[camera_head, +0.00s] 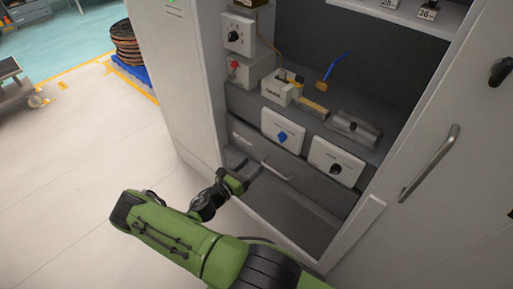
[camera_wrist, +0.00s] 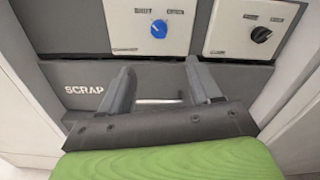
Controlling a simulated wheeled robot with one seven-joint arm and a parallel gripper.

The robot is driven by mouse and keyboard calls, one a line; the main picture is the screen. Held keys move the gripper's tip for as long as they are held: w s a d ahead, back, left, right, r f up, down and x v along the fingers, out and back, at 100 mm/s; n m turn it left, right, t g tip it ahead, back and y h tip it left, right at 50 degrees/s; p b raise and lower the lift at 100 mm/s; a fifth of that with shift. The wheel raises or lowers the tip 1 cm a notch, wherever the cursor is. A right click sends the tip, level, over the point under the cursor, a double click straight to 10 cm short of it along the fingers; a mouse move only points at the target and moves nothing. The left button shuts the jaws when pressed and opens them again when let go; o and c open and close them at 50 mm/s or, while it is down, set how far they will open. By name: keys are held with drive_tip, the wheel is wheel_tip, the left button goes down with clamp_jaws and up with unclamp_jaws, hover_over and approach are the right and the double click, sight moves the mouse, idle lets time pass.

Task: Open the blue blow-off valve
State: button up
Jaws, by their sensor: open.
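A blue lever handle (camera_head: 335,66) rises at a tilt from a small brass-coloured fitting (camera_head: 322,85) on the cabinet's upper shelf. A blue round knob (camera_head: 282,136) sits on a white panel lower down. It also shows in the wrist view (camera_wrist: 159,29), between two small labels too blurred to read surely. I cannot tell from labels which one is the blow-off valve. My gripper (camera_head: 247,168) is open and empty in front of the lower drawer, below the knob panel. In the wrist view its two fingers (camera_wrist: 162,84) point at the drawer front, apart from the knob.
A black knob (camera_head: 336,168) is on the panel to the right. The drawer marked SCRAP (camera_wrist: 84,90) has a bar handle (camera_head: 277,172) near my fingers. A red button box (camera_head: 241,70) is at upper left. A cabinet door (camera_head: 430,180) stands at right.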

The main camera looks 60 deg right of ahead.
sight(281, 137)
drive_tip(key=d, duration=0.5)
drive_tip(key=s+d+b, duration=0.1)
drive_tip(key=d, duration=0.4)
drive_tip(key=s+d, duration=0.1)
drive_tip(key=d, duration=0.4)
drive_tip(key=shift+s+d+b, duration=0.2)
drive_tip(key=shift+d+b, duration=0.15)
drive_tip(key=shift+b, duration=0.05)
drive_tip(key=c, duration=1)
drive_tip(key=shift+c, duration=0.2)
